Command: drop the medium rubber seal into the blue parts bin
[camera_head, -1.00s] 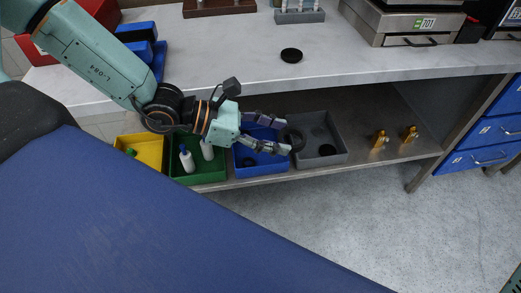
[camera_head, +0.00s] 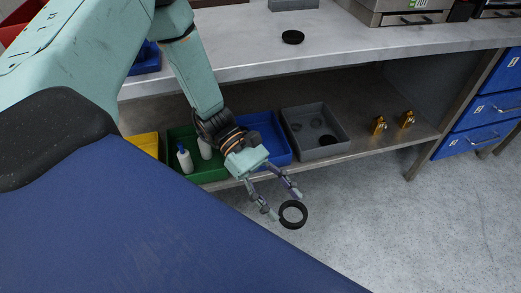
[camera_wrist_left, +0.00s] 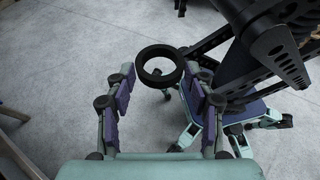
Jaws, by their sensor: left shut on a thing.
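My left gripper (camera_head: 283,202) is shut on a black ring, the rubber seal (camera_head: 292,226), and holds it at its fingertips. The seal hangs over the floor in front of the low shelf. In the left wrist view the seal (camera_wrist_left: 140,66) sits at the far end between the two fingers of the gripper (camera_wrist_left: 160,85). The blue parts bin (camera_head: 283,160) stands on the low shelf behind the gripper, which hides part of it. My right gripper is not in view.
A grey bin (camera_head: 322,157) with black round parts stands right of the blue bin. A green bin (camera_head: 212,178) with white bottles and a yellow bin (camera_head: 147,141) are to the left. The counter (camera_head: 235,62) overhangs the shelf; a black disc (camera_head: 293,37) lies on it.

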